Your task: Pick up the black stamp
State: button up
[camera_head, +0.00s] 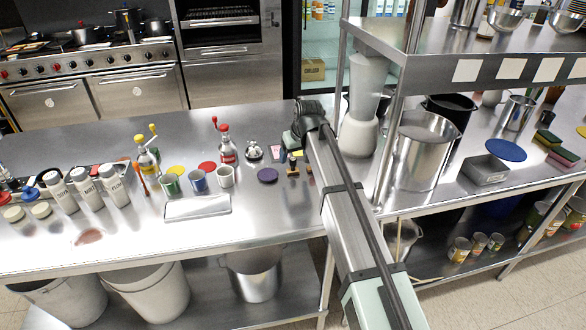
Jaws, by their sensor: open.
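Two small upright pieces with dark and tan parts stand on the steel counter (150,235) just below my gripper; one of them (293,168) looks like a stamp. They are too small for me to tell for certain which is the black stamp. My gripper (291,140) is at the end of my arm, above and close to these pieces. It is open, and nothing shows held in it. Its fingertips are small and partly hidden by my wrist. My arm covers the counter just right of the pieces.
A dark purple disc (267,176) lies left of the pieces, and a silver-and-black item (254,151) stands behind it. Three mugs, including a white one (226,176), stand behind a metal tray (198,208). A blender (362,120) and shelf post stand right. The front counter is mostly clear.

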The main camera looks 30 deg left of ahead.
aim_at(294, 159)
jog(key=x, duration=0.5)
jog(key=shift+s+d+f, duration=0.1)
jog(key=shift+s+d, duration=0.15)
jog(key=shift+s, duration=0.1)
jog(key=c, duration=1.1)
